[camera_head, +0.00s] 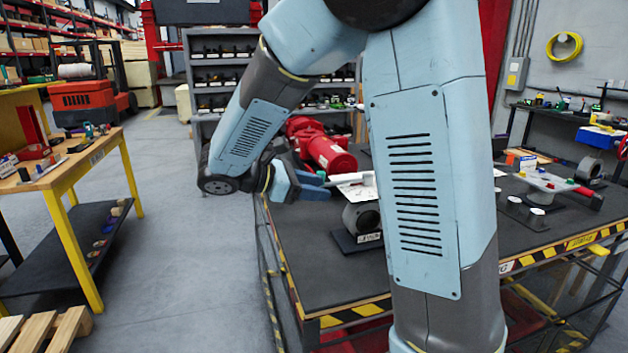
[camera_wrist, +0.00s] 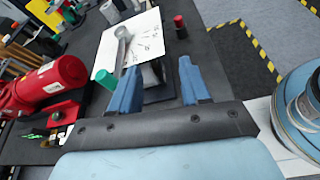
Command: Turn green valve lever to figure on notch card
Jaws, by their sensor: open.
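In the wrist view, the green valve lever (camera_wrist: 104,78) has a green tip and a grey arm reaching up over a white notch card (camera_wrist: 146,42). The card bears dark marks, too small to read. My gripper (camera_wrist: 158,68) is open, with its two blue fingers apart. The green tip is just left of the left finger, outside the gap. Part of the dark valve base shows between and beyond the fingers. In the head view, my gripper (camera_head: 314,186) is at the left part of the bench, beside the card (camera_head: 357,190). My arm hides much of the bench.
A red cylinder unit (camera_head: 328,154) stands behind my gripper; it is at left in the wrist view (camera_wrist: 48,82). A grey round fitting (camera_head: 363,218) stands close by. A red-handled lever (camera_head: 578,189) is at the right of the bench (camera_head: 330,270).

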